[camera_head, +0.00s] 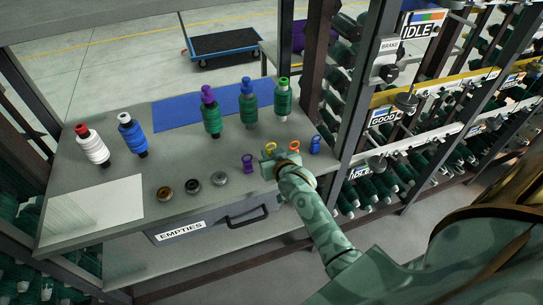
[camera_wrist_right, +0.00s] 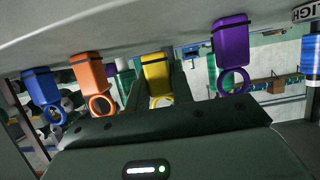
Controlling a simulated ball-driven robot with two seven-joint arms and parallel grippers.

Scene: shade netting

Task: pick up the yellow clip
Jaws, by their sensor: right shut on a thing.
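The yellow clip (camera_head: 270,147) is at the right end of the grey table, between the purple clip (camera_head: 248,163) and the orange clip (camera_head: 294,146). My right gripper (camera_head: 268,156) reaches it from the front and partly hides it. In the right wrist view the yellow clip (camera_wrist_right: 156,76) sits between the fingers of my right gripper (camera_wrist_right: 159,90), which are shut on it, its ring toward the palm. I cannot tell whether it is clear of the table. My left gripper is not in view.
A blue clip (camera_head: 315,145) stands right of the orange clip. Several round pieces (camera_head: 192,186) lie to the left, above the EMPTIES drawer (camera_head: 215,219). A dark rack post (camera_head: 368,75) rises on the right.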

